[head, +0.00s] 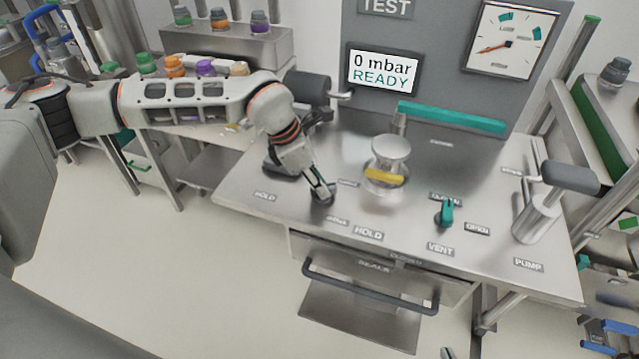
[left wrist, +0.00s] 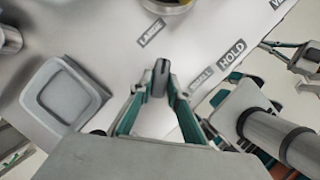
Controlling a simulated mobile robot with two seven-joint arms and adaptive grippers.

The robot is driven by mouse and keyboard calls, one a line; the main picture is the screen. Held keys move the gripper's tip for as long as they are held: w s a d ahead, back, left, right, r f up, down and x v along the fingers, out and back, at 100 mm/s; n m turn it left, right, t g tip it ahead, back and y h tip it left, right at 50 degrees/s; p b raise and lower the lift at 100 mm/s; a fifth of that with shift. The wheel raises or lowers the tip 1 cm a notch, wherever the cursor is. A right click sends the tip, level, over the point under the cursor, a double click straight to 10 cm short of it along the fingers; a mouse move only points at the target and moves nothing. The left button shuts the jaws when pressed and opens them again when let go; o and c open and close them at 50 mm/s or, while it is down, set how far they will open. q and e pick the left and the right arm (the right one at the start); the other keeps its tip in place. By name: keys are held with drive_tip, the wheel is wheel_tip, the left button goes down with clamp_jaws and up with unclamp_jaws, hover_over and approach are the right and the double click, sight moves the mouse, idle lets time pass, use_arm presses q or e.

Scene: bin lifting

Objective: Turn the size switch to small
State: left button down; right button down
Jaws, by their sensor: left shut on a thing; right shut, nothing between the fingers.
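The size switch is a small dark knob (head: 323,196) on the steel bench top, and it also shows in the left wrist view (left wrist: 160,78). The LARGE label (left wrist: 152,32) lies above it in the left wrist view and the SMALL label (left wrist: 201,80) to its right. The knob's grip stands nearly upright in that view; its exact setting is hard to tell. My left gripper (head: 321,190) is shut on the knob, one finger on each side. My right gripper (head: 447,352) shows only as a tip at the bottom edge of the head view, apart from the bench.
A teal vent knob (head: 446,213) and a pump lever (head: 570,177) are to the right. A drawer handle (head: 368,292) juts from the front. The screen (head: 384,70) reads 0 mbar READY.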

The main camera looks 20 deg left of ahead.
use_arm(q)
drive_tip(key=m, duration=0.2)
drive_tip(key=m+g, duration=0.1)
drive_tip(key=m, duration=0.1)
drive_tip(key=shift+w+m+g+h, duration=0.15)
drive_tip(key=shift+m+g+h, duration=0.15)
drive_tip(key=shift+h, duration=0.1)
drive_tip(key=m+g, duration=0.1)
drive_tip(key=m, duration=0.2)
drive_tip(key=shift+w+m+g, duration=0.1)
drive_tip(key=shift+m+g, duration=0.2)
drive_tip(key=m+g, duration=0.1)
drive_tip(key=m, duration=0.2)
drive_tip(key=shift+w+m+y+b, duration=0.1)
drive_tip(key=shift+m+y+b, duration=0.2)
drive_tip(key=shift+m+g+y+b, duration=0.45)
drive_tip(key=shift+m+g, duration=0.35)
drive_tip(key=shift+m, duration=1.1)
drive_tip(key=c, duration=1.9)
unclamp_jaws()
